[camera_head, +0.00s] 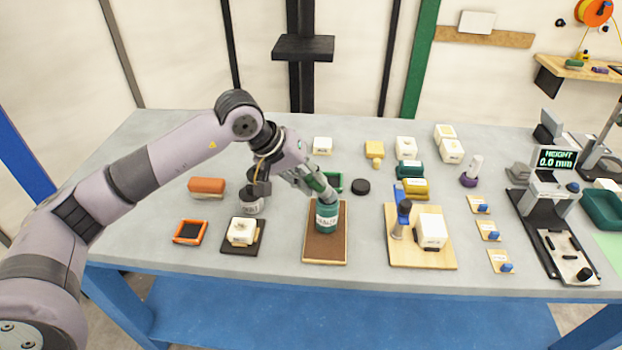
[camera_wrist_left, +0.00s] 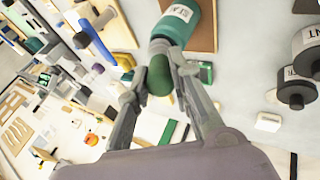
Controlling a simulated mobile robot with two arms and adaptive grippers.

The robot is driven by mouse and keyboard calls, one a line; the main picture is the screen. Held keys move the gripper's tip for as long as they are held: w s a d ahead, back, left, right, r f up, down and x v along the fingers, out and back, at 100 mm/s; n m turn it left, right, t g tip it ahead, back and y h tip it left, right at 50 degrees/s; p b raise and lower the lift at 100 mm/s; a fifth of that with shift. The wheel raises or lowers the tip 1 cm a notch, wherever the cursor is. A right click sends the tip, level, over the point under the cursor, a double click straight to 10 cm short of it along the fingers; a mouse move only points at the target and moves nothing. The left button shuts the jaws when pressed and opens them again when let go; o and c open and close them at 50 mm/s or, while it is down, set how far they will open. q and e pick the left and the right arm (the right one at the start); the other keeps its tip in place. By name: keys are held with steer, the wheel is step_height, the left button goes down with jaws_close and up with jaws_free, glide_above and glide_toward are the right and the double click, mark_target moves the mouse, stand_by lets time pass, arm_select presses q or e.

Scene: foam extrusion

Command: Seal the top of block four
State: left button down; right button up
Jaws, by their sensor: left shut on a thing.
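My left gripper (camera_head: 308,178) is shut on the green handle (camera_head: 321,185) of a tool that meets the top of a teal jar (camera_head: 327,218). The jar has a white label and stands on a brown board (camera_head: 324,252) with a pale rim. The wrist view shows the rounded green handle end (camera_wrist_left: 160,75) between the fingers and the jar (camera_wrist_left: 188,20) beyond; the tool's lower end is hidden. A cream block (camera_head: 241,231) sits on a black pad (camera_head: 241,249) left of the board. Several other cream blocks stand farther back. I cannot read which is block four. My right gripper is not in view.
A grey labelled jar (camera_head: 250,203) stands close left of the arm. A height gauge (camera_head: 553,175) stands at the right.

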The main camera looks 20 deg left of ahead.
arm_select(q)
steer(key=shift+s+f+b, duration=0.15)
steer(key=shift+f+b, duration=0.1)
steer(key=shift+b, duration=0.05)
stand_by(1.2)
steer(key=shift+r+p, duration=0.5)
steer(key=shift+r, duration=0.85)
steer(key=shift+r+p, duration=0.85)
steer(key=shift+r, duration=1.5)
steer(key=shift+f, duration=0.1)
steer(key=shift+s+d+f, duration=0.1)
steer(key=shift+s+f, duration=0.05)
steer(key=shift+f, duration=0.1)
steer(key=s+f+m+g+h, duration=0.1)
steer(key=s+f+m, duration=0.3)
steer(key=s, duration=0.6)
steer(key=shift+d+f+g+b, duration=0.4)
steer(key=shift+f+b, duration=0.05)
steer(key=shift+f, duration=0.8)
